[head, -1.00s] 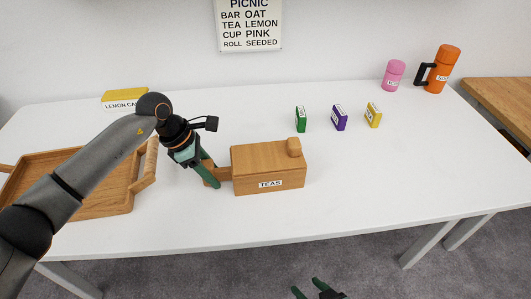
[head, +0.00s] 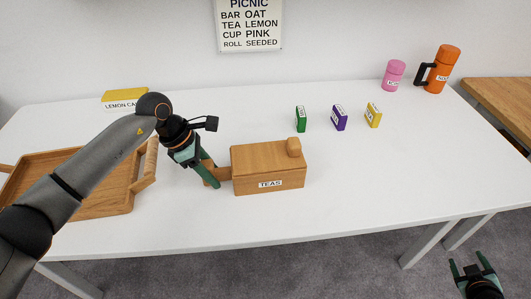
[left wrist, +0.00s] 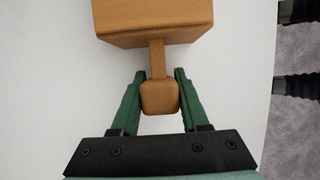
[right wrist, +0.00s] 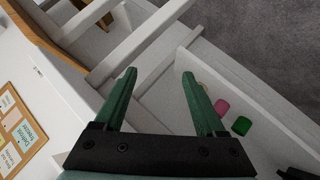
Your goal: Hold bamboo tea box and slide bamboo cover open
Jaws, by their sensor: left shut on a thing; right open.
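The bamboo tea box (head: 268,181), labelled TEAS, stands upright near the front middle of the white table. A handle (left wrist: 160,97) juts from the box's left end. My left gripper (head: 212,174) is shut on this handle; the left wrist view shows its green fingers on both sides of it. My right gripper (head: 473,263) is open and empty, off the table's front right edge; it also shows in the right wrist view (right wrist: 160,85).
A wooden tray (head: 110,207) lies at the left, partly behind my left arm. A pink cup (head: 394,75) and orange flask (head: 443,69) stand back right. Table right of the box is clear.

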